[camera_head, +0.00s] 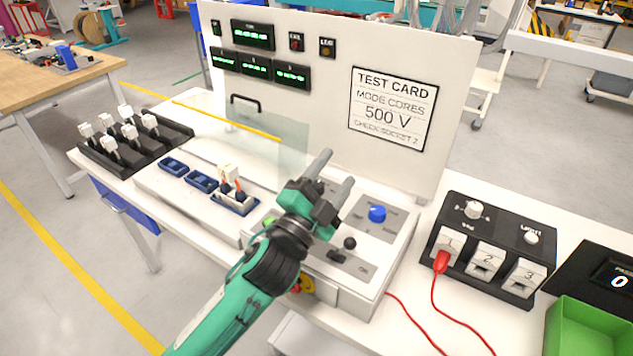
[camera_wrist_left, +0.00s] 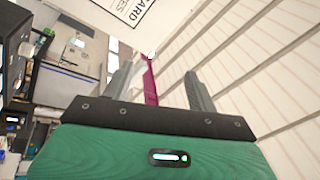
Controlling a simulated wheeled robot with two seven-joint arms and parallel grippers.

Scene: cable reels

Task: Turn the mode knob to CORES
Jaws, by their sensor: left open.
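A blue knob (camera_head: 377,213) stands on the light grey control panel (camera_head: 395,240) of the white bench unit, with small labels around it that are too blurred to read. I cannot tell where it points. A second, pale knob (camera_head: 474,208) sits on the black box to the right. My left gripper (camera_head: 335,172) is open and empty, above and to the left of the blue knob, apart from it. My right gripper is not in view.
An upright white panel with a test card (camera_head: 392,108) reading MODE CORES, 500 V, stands behind. A small black knob (camera_head: 350,243) is in front of the blue one. A red plug (camera_head: 441,262) is in socket 1. A green bin (camera_head: 587,328) is at lower right.

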